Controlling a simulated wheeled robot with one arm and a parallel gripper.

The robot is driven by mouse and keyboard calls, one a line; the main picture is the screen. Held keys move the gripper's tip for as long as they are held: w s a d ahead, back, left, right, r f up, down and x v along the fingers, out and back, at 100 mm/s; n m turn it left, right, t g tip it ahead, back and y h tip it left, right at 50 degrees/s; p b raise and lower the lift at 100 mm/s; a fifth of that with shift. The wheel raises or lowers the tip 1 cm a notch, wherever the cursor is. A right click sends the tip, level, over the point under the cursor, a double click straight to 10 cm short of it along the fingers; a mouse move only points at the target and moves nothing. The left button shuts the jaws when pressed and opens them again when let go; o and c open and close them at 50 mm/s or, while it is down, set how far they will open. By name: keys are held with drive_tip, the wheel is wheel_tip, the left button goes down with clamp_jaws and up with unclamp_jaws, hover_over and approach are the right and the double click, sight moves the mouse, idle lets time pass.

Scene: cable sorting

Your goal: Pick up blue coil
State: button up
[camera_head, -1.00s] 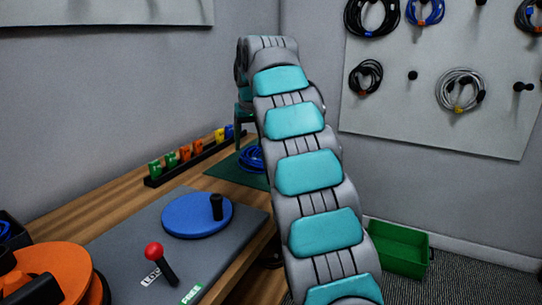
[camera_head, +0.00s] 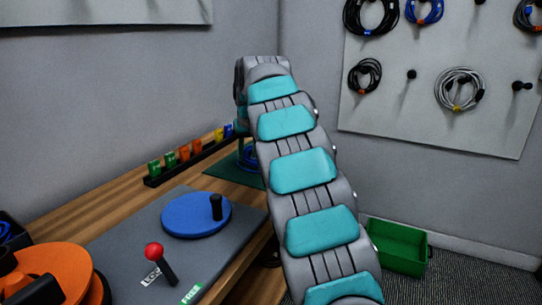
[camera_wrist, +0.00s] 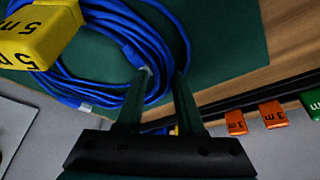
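The blue coil (camera_wrist: 100,90) lies on the green mat (camera_wrist: 230,45) in the wrist view, with a yellow tag (camera_wrist: 37,38) reading "5 m" at its left. My gripper (camera_wrist: 161,72) is open, its two dark fingers apart at the coil's right side, with blue strands showing between them. I cannot tell whether the fingers touch the cable. In the head view the coil (camera_head: 250,158) is a small blue patch on the mat, partly hidden by my gripper and arm.
A rack (camera_head: 190,160) of coloured tags stands along the wall behind the mat. A blue disc (camera_head: 190,217) with a black knob and an orange reel (camera_head: 50,268) are nearer on the table. A green bin (camera_head: 400,248) sits on the floor at right. Cables hang on the wall board (camera_head: 400,115).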

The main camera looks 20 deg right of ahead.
clamp_jaws()
idle(0.9)
